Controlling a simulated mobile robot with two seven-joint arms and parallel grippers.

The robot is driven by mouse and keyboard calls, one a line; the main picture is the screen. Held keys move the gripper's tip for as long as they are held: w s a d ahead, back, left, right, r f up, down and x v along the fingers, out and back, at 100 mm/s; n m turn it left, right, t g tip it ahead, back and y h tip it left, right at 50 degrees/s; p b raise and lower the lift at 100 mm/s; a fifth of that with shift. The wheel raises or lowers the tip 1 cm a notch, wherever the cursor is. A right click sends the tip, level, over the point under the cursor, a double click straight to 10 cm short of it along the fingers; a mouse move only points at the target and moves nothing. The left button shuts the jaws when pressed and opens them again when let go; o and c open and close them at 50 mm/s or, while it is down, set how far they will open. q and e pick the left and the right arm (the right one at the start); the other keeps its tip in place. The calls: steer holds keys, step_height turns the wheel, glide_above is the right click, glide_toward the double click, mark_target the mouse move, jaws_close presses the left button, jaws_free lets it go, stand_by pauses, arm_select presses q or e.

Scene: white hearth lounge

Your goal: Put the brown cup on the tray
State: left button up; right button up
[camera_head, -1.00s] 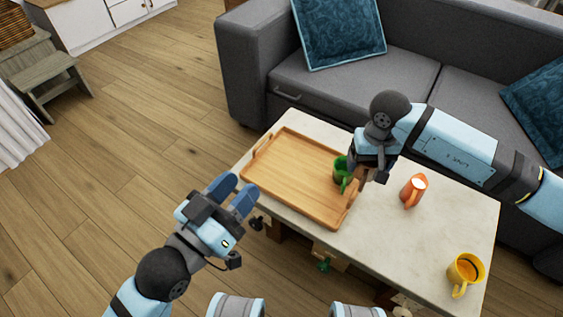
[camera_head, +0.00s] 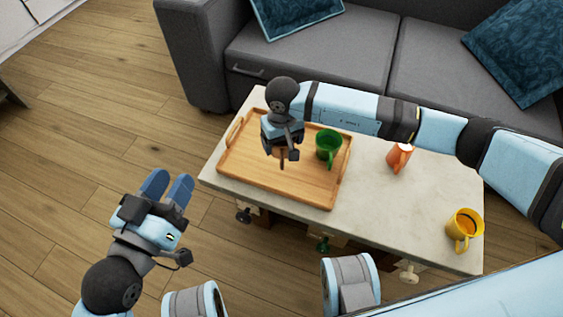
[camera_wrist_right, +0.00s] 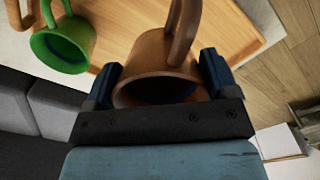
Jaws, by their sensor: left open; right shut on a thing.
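The brown cup (camera_wrist_right: 150,55) fills the middle of the right wrist view, held between the fingers of my right gripper (camera_wrist_right: 160,78). In the head view, only a bit of the cup (camera_head: 282,162) shows below the right gripper (camera_head: 281,148), over the left-middle part of the wooden tray (camera_head: 310,190). I cannot tell whether its base touches the tray. My left gripper (camera_head: 167,186) is open and empty, left of the table and clear of the tray.
A green cup (camera_head: 327,146) stands on the tray's right part, close beside the right gripper. An orange cup (camera_head: 397,160) and a yellow cup (camera_head: 464,226) stand on the pale table (camera_head: 410,210) to the right. A grey sofa (camera_head: 340,55) borders the table's far side.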

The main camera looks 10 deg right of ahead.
step_height(320, 180, down, 6)
steer(key=shift+r+b, duration=0.2)
steer(key=shift+b, duration=0.45)
step_height(320, 180, down, 4)
steer(key=shift+r+b, duration=0.2)
steer(key=shift+b, duration=0.45)
arm_select(q)
steer(key=f+g, duration=0.1)
steer(key=f, duration=0.2)
steer(key=shift+w+f+m, duration=0.2)
steer(key=shift+m, duration=0.2)
